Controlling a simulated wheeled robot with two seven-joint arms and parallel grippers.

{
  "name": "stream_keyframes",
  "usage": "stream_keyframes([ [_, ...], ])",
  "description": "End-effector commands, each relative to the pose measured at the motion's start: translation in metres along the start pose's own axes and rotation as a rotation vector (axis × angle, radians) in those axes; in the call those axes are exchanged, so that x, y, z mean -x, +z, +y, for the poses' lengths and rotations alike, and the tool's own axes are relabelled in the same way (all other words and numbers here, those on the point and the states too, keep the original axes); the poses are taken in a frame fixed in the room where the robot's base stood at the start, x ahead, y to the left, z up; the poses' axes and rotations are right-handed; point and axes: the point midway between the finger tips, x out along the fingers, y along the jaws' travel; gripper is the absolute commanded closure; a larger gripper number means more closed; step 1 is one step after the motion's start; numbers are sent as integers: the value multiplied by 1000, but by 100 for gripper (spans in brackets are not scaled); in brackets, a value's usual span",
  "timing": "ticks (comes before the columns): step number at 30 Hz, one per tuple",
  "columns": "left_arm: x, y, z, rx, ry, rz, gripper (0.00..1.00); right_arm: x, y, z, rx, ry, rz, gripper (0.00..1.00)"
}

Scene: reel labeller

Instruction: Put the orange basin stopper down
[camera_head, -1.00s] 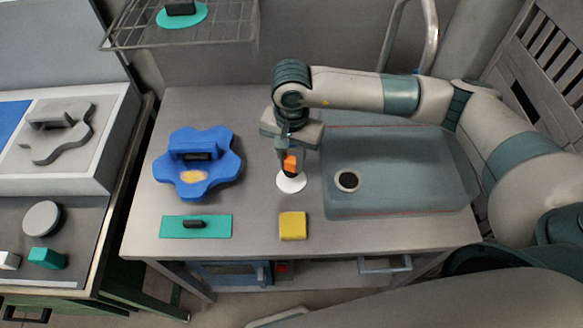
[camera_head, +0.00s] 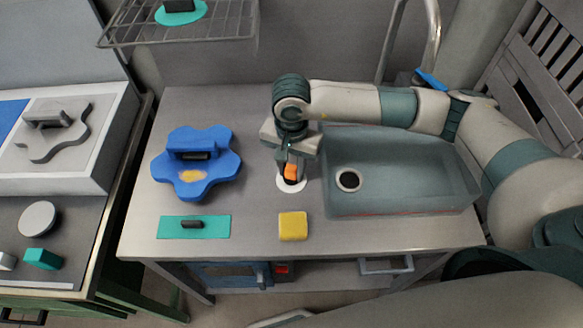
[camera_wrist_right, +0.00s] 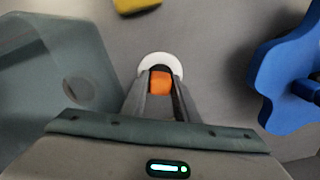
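The orange basin stopper (camera_head: 291,172) is between the fingertips of my right gripper (camera_head: 290,166), with a dark part below the orange. It is at the white round spot (camera_head: 283,188) on the counter, left of the sink. In the right wrist view the orange stopper (camera_wrist_right: 160,83) sits between the two fingers of my right gripper (camera_wrist_right: 160,90), in front of the white spot (camera_wrist_right: 160,60). The fingers are shut on it. I cannot tell whether its underside touches the counter. My left gripper is not in view.
The sink basin (camera_head: 400,190) with its dark drain (camera_head: 348,180) is just right of the gripper. A blue wavy-edged object (camera_head: 222,165) is on the left. A teal plate (camera_head: 215,232) and a yellow block (camera_head: 293,226) lie nearer the front. A wire rack (camera_head: 225,33) hangs above.

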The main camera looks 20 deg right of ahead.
Motion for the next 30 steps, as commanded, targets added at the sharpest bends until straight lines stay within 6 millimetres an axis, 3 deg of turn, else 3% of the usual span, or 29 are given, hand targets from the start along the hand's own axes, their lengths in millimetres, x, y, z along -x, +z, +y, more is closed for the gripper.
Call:
stream_keyframes([
  [17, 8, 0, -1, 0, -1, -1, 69, 6, 0, 0, 0, 0, 1, 57],
  [30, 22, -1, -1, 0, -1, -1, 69, 77, -1, -1, 1, -3, 2, 57],
])
